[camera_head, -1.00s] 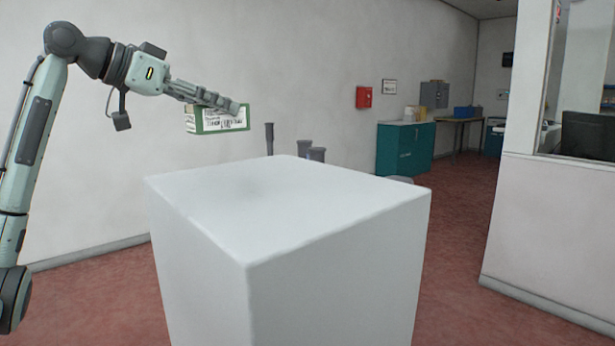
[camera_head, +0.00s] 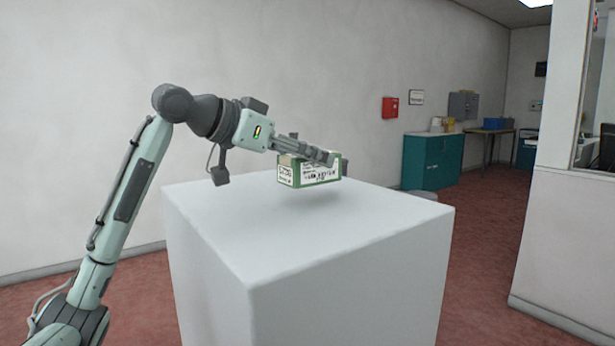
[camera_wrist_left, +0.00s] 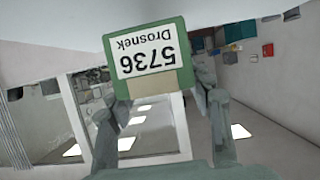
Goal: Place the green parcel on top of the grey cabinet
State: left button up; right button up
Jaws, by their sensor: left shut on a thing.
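The green parcel (camera_head: 308,173) has white labels and hangs in my left gripper (camera_head: 318,157), which is shut on it from above. In the head view it is over the far part of the pale grey cabinet's flat top (camera_head: 310,225). A soft shadow lies on the top below it, and a small gap seems to remain between them. In the left wrist view the parcel (camera_wrist_left: 150,62) shows its label upside down, between the gripper's fingers. My right gripper is in neither view.
The cabinet top is otherwise bare. A teal cupboard (camera_head: 432,162) with small boxes on it and a table (camera_head: 490,132) stand far back along the wall. A partition (camera_head: 570,240) stands at the right, with red floor between.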

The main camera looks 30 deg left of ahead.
aim_at(306, 176)
pick_arm(q)
notch_tip(306, 176, down, 3)
jog(key=shift+r, duration=0.1)
jog(key=shift+f, duration=0.5)
jog(key=shift+b, duration=0.3)
jog(key=o, duration=1.3)
jog(key=shift+f, duration=0.1)
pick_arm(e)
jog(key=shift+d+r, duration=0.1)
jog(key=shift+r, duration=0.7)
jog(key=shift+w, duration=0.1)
pick_arm(q)
jog(key=shift+s+a, duration=0.1)
jog(key=shift+s, duration=0.05)
jog(key=b+v, duration=0.1)
jog(key=v, duration=1)
jog(key=shift+s+r+b, duration=0.3)
jog(key=shift+r, duration=0.05)
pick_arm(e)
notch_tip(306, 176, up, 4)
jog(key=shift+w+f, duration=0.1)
